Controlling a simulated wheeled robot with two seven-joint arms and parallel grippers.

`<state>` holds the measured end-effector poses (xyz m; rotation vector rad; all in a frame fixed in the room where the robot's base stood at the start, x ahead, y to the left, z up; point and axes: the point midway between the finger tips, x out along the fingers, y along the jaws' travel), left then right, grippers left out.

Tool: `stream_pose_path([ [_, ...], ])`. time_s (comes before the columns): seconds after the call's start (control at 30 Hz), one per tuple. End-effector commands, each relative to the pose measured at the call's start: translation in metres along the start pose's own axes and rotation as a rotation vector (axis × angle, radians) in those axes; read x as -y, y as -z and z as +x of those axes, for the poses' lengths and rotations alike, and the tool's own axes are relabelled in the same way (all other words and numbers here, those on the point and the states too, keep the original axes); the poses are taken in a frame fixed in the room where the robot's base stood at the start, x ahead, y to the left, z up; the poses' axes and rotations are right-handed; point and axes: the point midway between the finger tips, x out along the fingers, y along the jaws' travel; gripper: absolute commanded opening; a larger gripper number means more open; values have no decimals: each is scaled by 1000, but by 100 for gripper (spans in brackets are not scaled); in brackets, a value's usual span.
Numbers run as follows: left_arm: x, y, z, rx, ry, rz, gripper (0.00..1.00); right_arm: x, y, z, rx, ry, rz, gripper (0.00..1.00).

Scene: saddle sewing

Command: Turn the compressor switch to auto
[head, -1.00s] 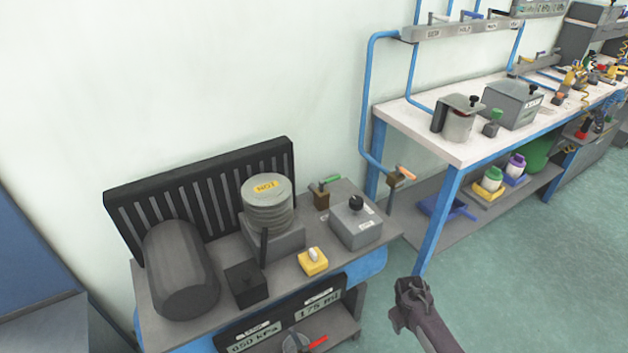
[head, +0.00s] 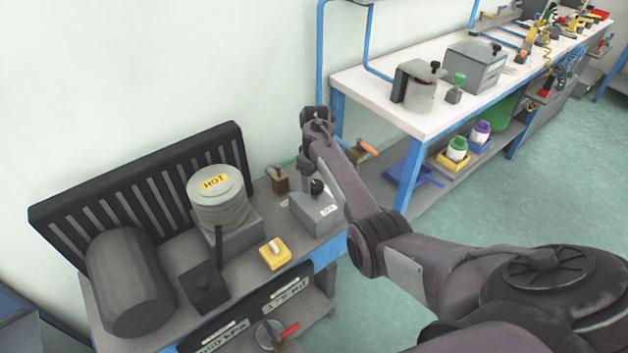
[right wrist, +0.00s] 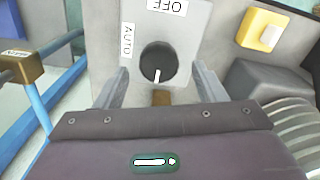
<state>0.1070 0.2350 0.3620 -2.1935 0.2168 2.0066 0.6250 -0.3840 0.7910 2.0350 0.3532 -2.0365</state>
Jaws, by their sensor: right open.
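The compressor switch is a grey box (head: 318,210) with a round black knob (head: 316,187), on the right end of the compressor bench. In the right wrist view the knob (right wrist: 152,58) has a white mark pointing toward the picture's bottom, away from the OFF label (right wrist: 167,5). The AUTO label (right wrist: 127,40) is on the box's left side there. My right gripper (right wrist: 158,72) is open, its fingers on either side of the knob in the picture and apart from it. In the head view my right gripper (head: 317,125) is above and behind the box. My left gripper is out of view.
A yellow-based white switch (head: 274,253) and a ribbed cylinder marked HOT (head: 218,200) stand left of the box. A valve with a green handle (head: 281,178) is behind it. A pipe valve with an orange handle (head: 362,150) is to the right, near the white workbench (head: 440,115).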

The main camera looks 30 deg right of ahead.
Motion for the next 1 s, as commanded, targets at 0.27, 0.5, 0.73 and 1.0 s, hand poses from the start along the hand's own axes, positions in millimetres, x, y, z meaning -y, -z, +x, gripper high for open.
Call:
stream_pose_path([
  [0.27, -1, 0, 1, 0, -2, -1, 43, 0, 0, 19, -1, -1, 1, 64],
  [0.5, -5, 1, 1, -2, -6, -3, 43, 0, 0, 19, -1, -1, 1, 59],
  [0.73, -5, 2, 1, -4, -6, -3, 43, 0, 0, 19, -1, -1, 1, 29],
  [1.0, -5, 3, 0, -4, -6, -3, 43, 0, 0, 18, 0, 0, 12, 19],
])
